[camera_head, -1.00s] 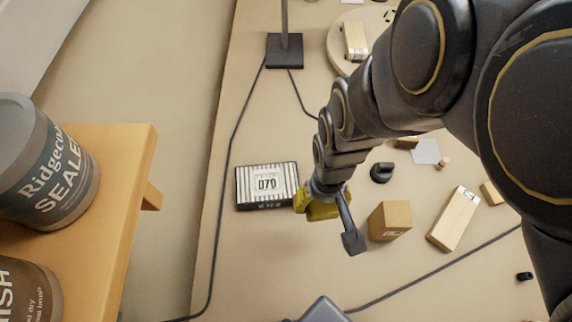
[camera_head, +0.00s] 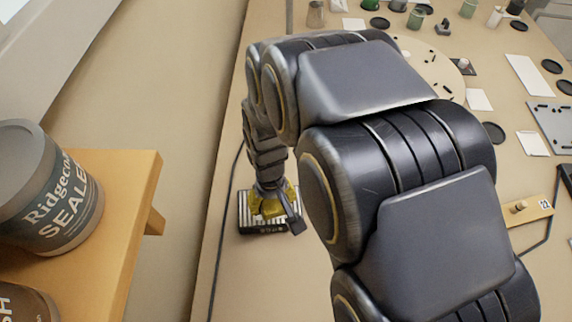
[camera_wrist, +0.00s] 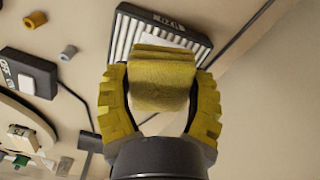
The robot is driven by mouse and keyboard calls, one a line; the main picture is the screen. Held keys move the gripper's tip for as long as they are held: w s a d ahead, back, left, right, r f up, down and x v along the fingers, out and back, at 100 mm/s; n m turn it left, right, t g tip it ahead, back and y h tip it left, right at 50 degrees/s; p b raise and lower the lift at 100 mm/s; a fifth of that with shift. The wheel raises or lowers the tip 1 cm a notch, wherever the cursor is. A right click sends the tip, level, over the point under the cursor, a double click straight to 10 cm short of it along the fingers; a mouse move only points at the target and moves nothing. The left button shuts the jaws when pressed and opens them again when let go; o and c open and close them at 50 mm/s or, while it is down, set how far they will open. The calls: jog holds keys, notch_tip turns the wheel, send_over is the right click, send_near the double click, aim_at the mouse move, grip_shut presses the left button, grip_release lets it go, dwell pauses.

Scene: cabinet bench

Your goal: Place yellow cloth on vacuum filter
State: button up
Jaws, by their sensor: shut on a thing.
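My gripper (camera_wrist: 160,100) has yellow fingers and is shut on the yellow cloth (camera_wrist: 162,78), a folded pad between the fingertips in the wrist view. The vacuum filter (camera_wrist: 122,35), a flat black box with white stripes, lies beyond the cloth and is partly covered by it in that view. In the head view my gripper (camera_head: 270,204) is over the striped filter (camera_head: 248,226) and hides its middle. I cannot tell whether the cloth touches the filter. The cloth is hard to separate from the yellow fingers in the head view.
A wooden shelf (camera_head: 110,230) with a Ridgecoat sealer can (camera_head: 45,190) stands at the left. A black cable (camera_head: 222,235) runs along the bench left of the filter. A round board (camera_head: 430,72) with small parts is at the back. Bare bench lies in front of the filter.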

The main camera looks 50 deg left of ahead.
jog(key=a+f, duration=0.1)
jog(key=f, duration=0.1)
jog(key=w+a+f, duration=0.1)
jog(key=a+f, duration=0.1)
jog(key=shift+w+a+f, duration=0.1)
jog(key=shift+w+f, duration=0.05)
jog(key=shift+w, duration=0.05)
jog(key=shift+f, duration=1.4)
jog(key=o, duration=1)
jog(key=shift+f, duration=0.15)
